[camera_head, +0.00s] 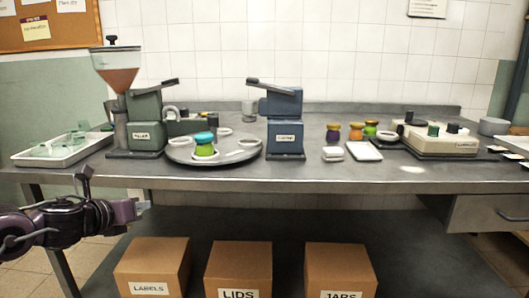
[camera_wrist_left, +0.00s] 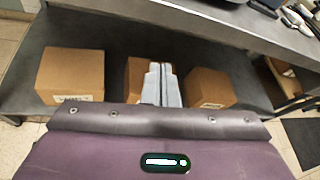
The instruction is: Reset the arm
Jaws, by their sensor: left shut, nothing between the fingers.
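My left arm comes in from the left in the head view, in front of the table and below its top. My left gripper (camera_head: 143,206) is shut and empty, pointing right. In the left wrist view its closed grey fingers (camera_wrist_left: 161,84) lie in front of the middle cardboard box on the lower shelf. The fingers appear apart from the boxes. My right arm and gripper do not show in either view.
A steel table (camera_head: 230,177) bears a filler machine (camera_head: 145,120), a round turntable (camera_head: 180,156) with a jar, a blue press (camera_head: 285,135) and a labeller (camera_head: 440,142). Boxes marked labels (camera_head: 150,262), lids (camera_head: 238,262) and jars (camera_head: 340,262) stand on the lower shelf.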

